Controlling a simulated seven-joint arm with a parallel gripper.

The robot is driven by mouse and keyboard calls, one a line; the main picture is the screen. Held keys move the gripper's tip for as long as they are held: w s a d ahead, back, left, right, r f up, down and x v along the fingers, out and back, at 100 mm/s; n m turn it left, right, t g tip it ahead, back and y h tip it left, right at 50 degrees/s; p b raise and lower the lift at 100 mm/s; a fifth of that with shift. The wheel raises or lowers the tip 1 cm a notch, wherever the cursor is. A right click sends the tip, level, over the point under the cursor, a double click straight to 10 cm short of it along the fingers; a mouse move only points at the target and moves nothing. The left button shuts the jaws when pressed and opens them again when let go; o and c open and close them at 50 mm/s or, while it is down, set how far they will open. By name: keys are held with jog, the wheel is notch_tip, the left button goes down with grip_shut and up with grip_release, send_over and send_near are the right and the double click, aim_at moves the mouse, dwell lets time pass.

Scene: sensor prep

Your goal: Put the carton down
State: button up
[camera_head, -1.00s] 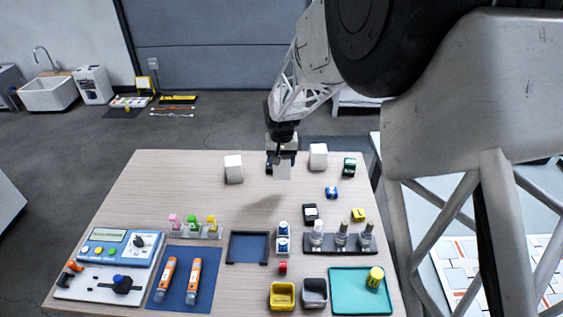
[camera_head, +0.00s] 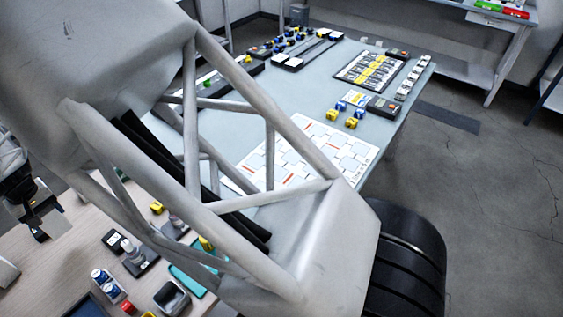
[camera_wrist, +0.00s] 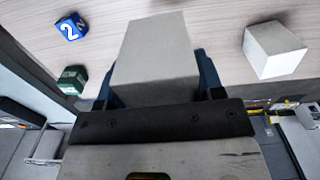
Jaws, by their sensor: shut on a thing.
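My gripper (camera_wrist: 157,82) is shut on a plain pale carton (camera_wrist: 155,50), one blue finger on each side of it. In the head view my gripper (camera_head: 37,207) is at the left edge with the carton (camera_head: 48,227) below it, over the wooden table (camera_head: 45,265). Its lower end is towards the tabletop; I cannot tell the exact gap beneath it. A second white carton (camera_wrist: 272,50) stands on the table, apart from the held one, at the right of the wrist view.
A blue numbered block (camera_wrist: 72,26) and a green block (camera_wrist: 72,79) are left of the held carton. A second, pale table (camera_head: 300,95) holds several items. My arm hides much between.

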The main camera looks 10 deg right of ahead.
jog(key=w+d+m, duration=0.3)
jog(key=w+d, duration=0.3)
jog(key=d, duration=0.8)
jog(key=w+d+r+m, duration=0.1)
jog(key=w+d+m, duration=0.35)
jog(key=d, duration=0.95)
jog(key=w+d+m, duration=0.1)
jog(key=w+d, duration=0.7)
jog(key=d, duration=0.6)
jog(key=s+d+m, duration=0.2)
jog(key=d, duration=1)
jog(key=s+d+m, duration=0.2)
jog(key=d+m, duration=0.1)
jog(key=d, duration=0.9)
jog(key=s+d+m, duration=0.2)
jog(key=s+d, duration=0.3)
jog(key=d, duration=0.4)
jog(key=s+d+f+m, duration=0.1)
jog(key=s+d+m, duration=0.2)
jog(key=s+d, duration=0.2)
jog(key=d, duration=0.3)
jog(key=shift+s+d, duration=0.2)
jog(key=shift+d, duration=0.15)
jog(key=w+d+f, duration=0.1)
jog(key=w+d, duration=0.2)
jog(key=w, duration=1.2)
jog(key=shift+w+d+f, duration=0.2)
jog(key=shift+w, duration=0.15)
